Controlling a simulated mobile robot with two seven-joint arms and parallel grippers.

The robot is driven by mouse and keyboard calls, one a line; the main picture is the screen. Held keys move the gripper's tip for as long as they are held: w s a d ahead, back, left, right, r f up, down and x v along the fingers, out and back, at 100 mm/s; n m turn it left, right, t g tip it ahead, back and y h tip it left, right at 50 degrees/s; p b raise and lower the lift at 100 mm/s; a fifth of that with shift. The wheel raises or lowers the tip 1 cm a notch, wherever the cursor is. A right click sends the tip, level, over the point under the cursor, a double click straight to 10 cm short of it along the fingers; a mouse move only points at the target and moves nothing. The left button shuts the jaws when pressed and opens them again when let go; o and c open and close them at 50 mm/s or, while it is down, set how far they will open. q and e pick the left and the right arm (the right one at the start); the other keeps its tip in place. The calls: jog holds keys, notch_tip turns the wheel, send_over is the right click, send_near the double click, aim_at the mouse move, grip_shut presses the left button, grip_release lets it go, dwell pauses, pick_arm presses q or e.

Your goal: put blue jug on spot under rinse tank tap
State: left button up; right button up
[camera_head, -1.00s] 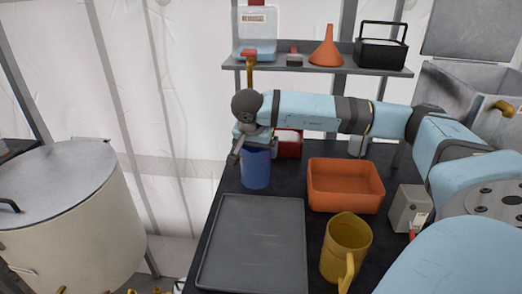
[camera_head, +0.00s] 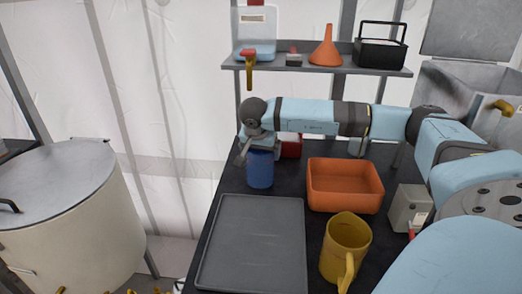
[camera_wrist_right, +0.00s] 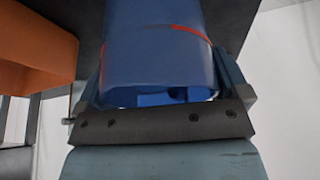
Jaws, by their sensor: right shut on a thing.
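The blue jug (camera_head: 260,171) stands upright at the far left of the dark table, behind the grey tray. My right gripper (camera_head: 257,148) is at its top and shut on it. In the right wrist view the blue jug (camera_wrist_right: 160,55) fills the space between the fingers of the right gripper (camera_wrist_right: 163,92), and a red line marks its side. I cannot tell whether its base touches the table. A brass tap (camera_head: 503,107) shows on a grey metal tank (camera_head: 465,88) at the right edge. No marked spot is visible. My left gripper is not in view.
A grey tray (camera_head: 250,245), an orange bin (camera_head: 345,186), a yellow jug (camera_head: 346,248) and a grey box (camera_head: 408,208) are on the table. A shelf (camera_head: 320,69) with a funnel (camera_head: 326,48) is behind. A large cream drum (camera_head: 65,225) stands left.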

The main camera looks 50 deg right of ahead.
jog(key=o, duration=0.7)
jog(key=shift+a+r, duration=0.15)
jog(key=shift+r, duration=0.4)
pick_arm(q)
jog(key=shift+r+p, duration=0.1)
jog(key=shift+p, duration=0.35)
pick_arm(e)
jog(key=v, duration=1.1)
jog(key=shift+r, duration=0.1)
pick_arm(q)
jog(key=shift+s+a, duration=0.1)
